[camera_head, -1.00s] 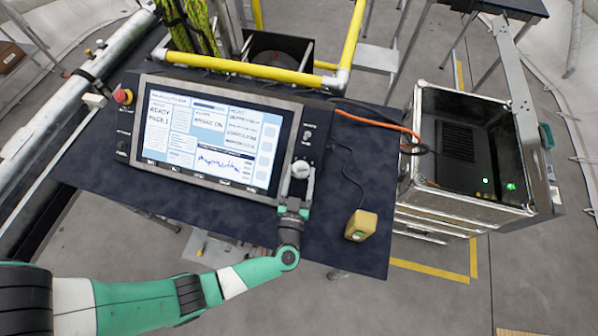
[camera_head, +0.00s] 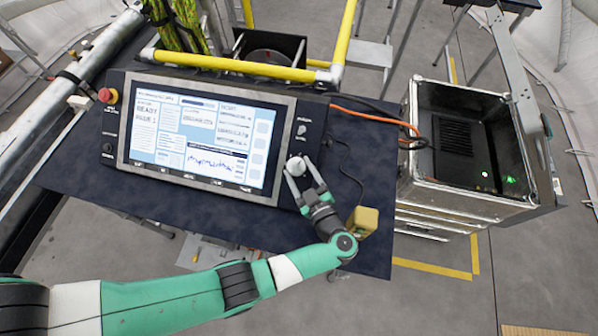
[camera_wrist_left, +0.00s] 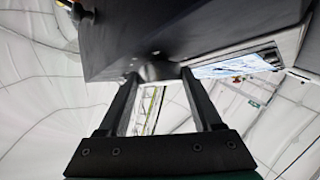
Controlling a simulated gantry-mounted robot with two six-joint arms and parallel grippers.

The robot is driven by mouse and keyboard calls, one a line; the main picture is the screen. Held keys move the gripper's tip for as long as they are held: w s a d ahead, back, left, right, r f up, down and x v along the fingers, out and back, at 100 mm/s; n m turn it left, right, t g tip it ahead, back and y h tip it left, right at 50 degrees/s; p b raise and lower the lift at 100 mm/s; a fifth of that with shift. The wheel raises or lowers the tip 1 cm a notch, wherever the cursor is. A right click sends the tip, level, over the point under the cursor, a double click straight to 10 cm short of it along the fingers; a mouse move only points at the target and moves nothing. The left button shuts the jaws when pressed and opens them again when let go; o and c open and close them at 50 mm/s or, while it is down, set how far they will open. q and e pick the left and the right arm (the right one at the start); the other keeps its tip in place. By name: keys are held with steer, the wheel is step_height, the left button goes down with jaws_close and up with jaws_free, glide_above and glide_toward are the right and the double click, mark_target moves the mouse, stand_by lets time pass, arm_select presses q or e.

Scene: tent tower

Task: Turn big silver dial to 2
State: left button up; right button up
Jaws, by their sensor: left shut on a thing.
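The big silver dial (camera_head: 296,166) sits at the lower right of the control panel, beside the screen (camera_head: 195,140). My left gripper (camera_head: 305,182) has its two fingers around the dial and is shut on it. The gripper is tilted, with its wrist down and to the right of the dial. The dial's pointer and number marks are too small to read. In the left wrist view the fingers (camera_wrist_left: 155,76) reach up to the dark panel, and the dial is hard to make out between them. My right gripper is not in view.
A red emergency button (camera_head: 108,95) and a small knob (camera_head: 107,147) are on the panel's left side. Another small knob (camera_head: 301,129) is above the dial. A yellow box (camera_head: 362,221) stands close to my left wrist. An open metal case (camera_head: 470,145) is at the right.

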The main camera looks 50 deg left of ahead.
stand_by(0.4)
arm_select(q)
steer(key=o, duration=1.4)
steer(key=b+v, duration=0.1)
steer(key=v, duration=1)
steer(key=shift+d+r, duration=0.1)
steer(key=shift+d, duration=0.15)
